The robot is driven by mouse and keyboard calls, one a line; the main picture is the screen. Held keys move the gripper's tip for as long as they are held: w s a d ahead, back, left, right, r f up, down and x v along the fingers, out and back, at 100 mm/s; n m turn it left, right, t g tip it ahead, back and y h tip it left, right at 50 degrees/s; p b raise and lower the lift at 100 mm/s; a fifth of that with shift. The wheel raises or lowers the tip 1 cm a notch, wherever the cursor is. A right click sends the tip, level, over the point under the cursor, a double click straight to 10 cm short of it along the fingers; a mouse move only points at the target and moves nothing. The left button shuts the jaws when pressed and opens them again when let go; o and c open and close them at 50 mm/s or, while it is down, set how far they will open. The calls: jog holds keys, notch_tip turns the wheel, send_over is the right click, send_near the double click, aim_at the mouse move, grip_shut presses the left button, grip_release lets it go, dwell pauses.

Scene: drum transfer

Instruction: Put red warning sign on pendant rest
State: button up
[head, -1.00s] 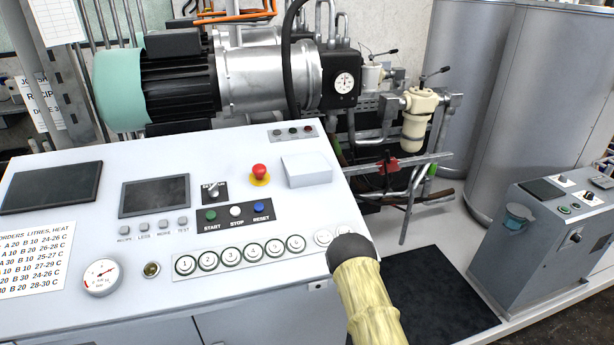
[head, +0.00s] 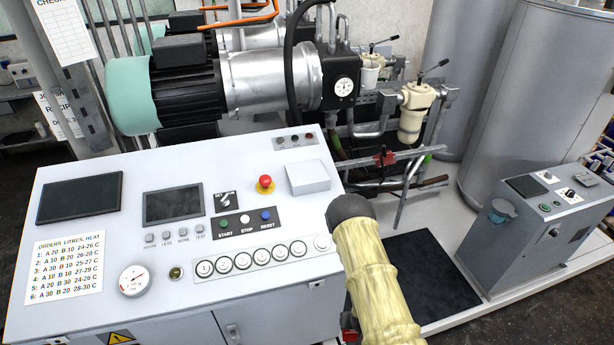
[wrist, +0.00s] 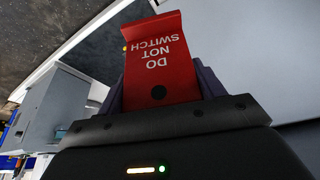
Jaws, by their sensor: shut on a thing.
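In the wrist view the red warning sign (wrist: 167,60) is a bent red plate with white "DO NOT SWITCH" lettering, upside down in the picture. My gripper (wrist: 160,80) is shut on its lower part, with a dark finger at each side. The sign's upper part stands out past the fingers. In the head view my yellowish arm hangs at the lower right, and a small red patch (head: 349,322) shows beside it, low by the console's front. The gripper is mostly hidden there. I cannot tell which thing is the pendant rest.
A white control console (head: 90,235) with buttons and screens fills the left. A raised light box (head: 308,177) sits on its top right. A dark mat (head: 425,275) lies right of my arm. A grey cabinet (head: 545,235) stands further right. Pumps and pipes are behind.

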notch_tip(320, 180, up, 8)
jog(key=p, duration=0.6)
jog(key=shift+f, duration=0.2)
jog(key=w+a+r, duration=0.3)
jog(key=a+r, duration=0.2)
jog(key=r, duration=1.1)
jog(key=w+a+r, duration=0.2)
jog(key=a+r, duration=0.3)
jog(key=r, duration=1.2)
jog(key=w+a+r+m, duration=0.1)
jog(key=w+a+r, duration=0.2)
jog(key=r, duration=1.4)
jog(key=a, duration=0.2)
jog(key=shift+w+a+r, duration=0.2)
jog(key=shift+w+a, duration=0.1)
jog(key=shift+w, duration=0.05)
